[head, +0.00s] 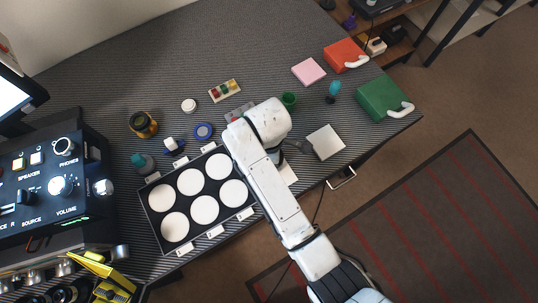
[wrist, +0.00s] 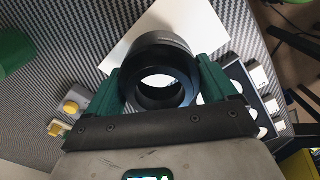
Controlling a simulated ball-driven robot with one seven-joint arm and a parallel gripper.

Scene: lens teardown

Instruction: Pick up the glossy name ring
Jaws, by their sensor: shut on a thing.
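In the wrist view, my gripper (wrist: 160,78) has its two green fingers closed on either side of a black ring, which I take for the glossy name ring (wrist: 158,48). The ring is hollow, with a smooth dark outer wall and a greyer band on its upper right. A white sheet (wrist: 128,30) lies beyond it. I cannot tell whether the ring touches the sheet or is held above it. In the head view, my arm hides most of the gripper and the ring.
A black tray (head: 154,215) with several white round pads lies left of my arm. A green cup (head: 289,99), a pale square block (head: 325,142) and a green case (head: 382,98) stand to the right. The striped desk's (head: 190,62) back is mostly clear.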

